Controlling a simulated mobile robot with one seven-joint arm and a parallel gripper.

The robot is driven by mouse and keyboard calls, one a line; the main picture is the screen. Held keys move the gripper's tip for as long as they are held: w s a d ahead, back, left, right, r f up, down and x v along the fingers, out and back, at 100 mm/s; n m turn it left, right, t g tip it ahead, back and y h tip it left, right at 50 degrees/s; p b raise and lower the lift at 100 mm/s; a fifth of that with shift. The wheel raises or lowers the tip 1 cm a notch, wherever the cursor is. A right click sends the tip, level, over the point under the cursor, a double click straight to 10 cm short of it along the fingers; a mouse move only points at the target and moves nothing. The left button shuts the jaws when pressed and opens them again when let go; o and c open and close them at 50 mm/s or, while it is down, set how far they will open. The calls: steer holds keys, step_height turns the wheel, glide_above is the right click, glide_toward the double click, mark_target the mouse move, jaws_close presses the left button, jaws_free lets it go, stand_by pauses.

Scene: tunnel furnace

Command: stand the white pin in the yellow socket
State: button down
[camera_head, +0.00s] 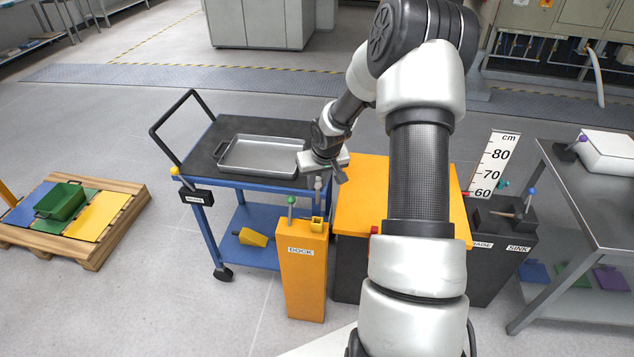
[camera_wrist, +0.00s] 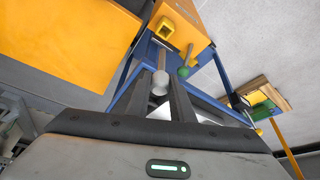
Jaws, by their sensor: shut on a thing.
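My gripper (camera_head: 319,179) is shut on the white pin (camera_head: 318,187) near its round white head. The pin points down above the orange DOCK post. In the wrist view the white head (camera_wrist: 160,84) shows between the two fingers, with the shaft running away from it. The yellow socket (camera_head: 317,225) sits on top of the post, just below the pin in the head view; it also shows in the wrist view (camera_wrist: 165,28), beyond the pin's far end. I cannot tell exactly how far the pin's tip is from the socket.
A green-knobbed lever (camera_head: 291,201) stands on the DOCK post (camera_head: 302,275), left of the socket. A blue cart (camera_head: 235,182) with a metal tray (camera_head: 262,168) is behind. An orange-topped box (camera_head: 358,200) stands close on the right. A pallet (camera_head: 125,222) lies far left.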

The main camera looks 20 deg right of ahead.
mark_target(318, 203)
steer(key=shift+f+b, duration=3.9)
steer(key=shift+f, duration=1.15)
steer(key=c, duration=1.5)
jaws_free()
steer(key=shift+o, duration=0.2)
steer(key=d+p+v, duration=0.1)
steer(key=p+v, duration=0.3)
steer(key=v, duration=1.3)
steer(key=shift+a+r, duration=0.25)
steer(key=shift+a, duration=0.25)
